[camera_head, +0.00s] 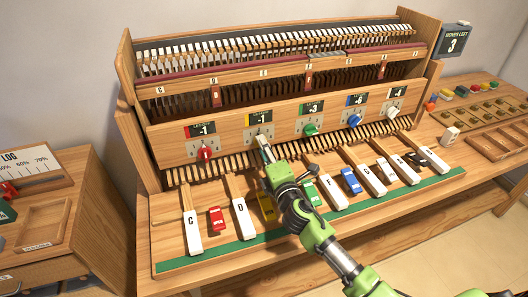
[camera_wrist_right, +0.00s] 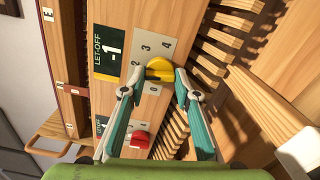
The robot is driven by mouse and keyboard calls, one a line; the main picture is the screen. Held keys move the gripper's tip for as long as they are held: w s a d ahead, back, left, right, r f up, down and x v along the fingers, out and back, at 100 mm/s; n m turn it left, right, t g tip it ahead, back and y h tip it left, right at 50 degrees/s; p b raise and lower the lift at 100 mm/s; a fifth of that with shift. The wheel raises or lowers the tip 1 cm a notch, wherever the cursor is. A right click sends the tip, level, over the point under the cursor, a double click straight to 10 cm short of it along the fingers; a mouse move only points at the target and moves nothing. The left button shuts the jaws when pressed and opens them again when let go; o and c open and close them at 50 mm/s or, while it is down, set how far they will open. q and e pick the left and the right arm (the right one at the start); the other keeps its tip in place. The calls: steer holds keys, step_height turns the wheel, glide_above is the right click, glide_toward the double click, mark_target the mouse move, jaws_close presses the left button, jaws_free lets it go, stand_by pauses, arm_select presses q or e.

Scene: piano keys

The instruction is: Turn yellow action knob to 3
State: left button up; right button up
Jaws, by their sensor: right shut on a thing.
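The yellow knob (camera_wrist_right: 160,68) sits on a grey dial plate (camera_wrist_right: 150,50) on the wooden rail. The numbers 2, 3, 4 and 0 show around it; its exact pointing is hard to tell. My right gripper (camera_wrist_right: 162,76) is shut on the knob, with one teal finger on each side. In the head view my right gripper (camera_head: 264,150) reaches up to the rail and hides most of the knob. The LET-OFF display (camera_wrist_right: 112,48) beside the dial reads -1. My left gripper is not in view.
A red knob (camera_head: 205,153) is left of the gripper; green (camera_head: 310,130), blue (camera_head: 355,120) and white (camera_head: 392,112) knobs are to the right. Lettered keys (camera_head: 193,232) lie below my arm.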

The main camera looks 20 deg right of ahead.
steer(key=m, duration=1.1)
stand_by(0.5)
steer(key=o, duration=1.1)
steer(key=shift+s, duration=0.1)
steer(key=s, duration=1.1)
steer(key=shift+s+d, duration=0.2)
steer(key=shift+s, duration=0.2)
